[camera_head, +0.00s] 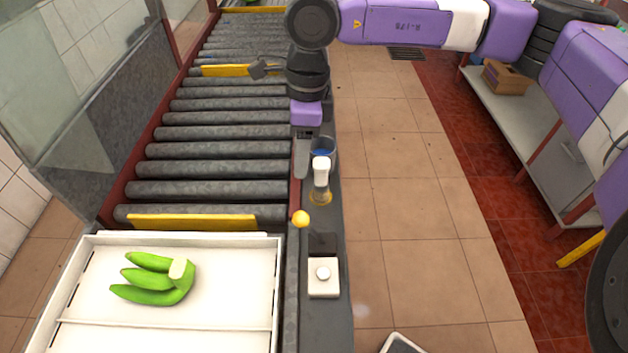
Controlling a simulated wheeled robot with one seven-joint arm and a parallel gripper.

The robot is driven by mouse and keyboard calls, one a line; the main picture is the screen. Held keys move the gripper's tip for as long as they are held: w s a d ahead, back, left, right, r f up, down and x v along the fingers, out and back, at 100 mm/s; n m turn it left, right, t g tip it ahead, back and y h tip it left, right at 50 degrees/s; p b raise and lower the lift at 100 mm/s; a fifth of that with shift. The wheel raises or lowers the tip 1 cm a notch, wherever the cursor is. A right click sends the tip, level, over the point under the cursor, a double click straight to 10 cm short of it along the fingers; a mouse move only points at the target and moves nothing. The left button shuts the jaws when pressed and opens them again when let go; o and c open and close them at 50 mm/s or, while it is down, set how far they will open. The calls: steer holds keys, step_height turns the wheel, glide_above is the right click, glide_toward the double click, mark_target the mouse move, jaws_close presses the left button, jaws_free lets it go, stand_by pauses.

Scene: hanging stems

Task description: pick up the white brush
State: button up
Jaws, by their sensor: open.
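A small upright thing with a white top (321,166) and a yellowish, see-through lower part stands on the narrow dark ledge beside the roller conveyor. It may be the white brush, but it is too small to tell for sure.
A white crate (180,332) with green bananas (155,280) sits at the front left. On the ledge (325,330) are a yellow knob (301,218) and a white box with a round button (323,288). The conveyor rollers (220,168) are bare.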

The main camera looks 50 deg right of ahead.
mark_target(322, 162)
steer(key=shift+h, duration=0.7)
steer(key=d, duration=0.2)
steer(key=s+d, duration=0.1)
steer(key=d, duration=0.1)
steer(key=shift+d, duration=0.25)
steer(key=shift+d+f, duration=0.2)
steer(key=shift+s+d+f+p, duration=0.1)
steer(key=shift+f+p, duration=0.4)
steer(key=shift+f, duration=1.3)
steer(key=shift+s+f+p, duration=0.1)
steer(key=shift+f+p, duration=0.4)
steer(key=shift+f, duration=1.25)
jaws_close()
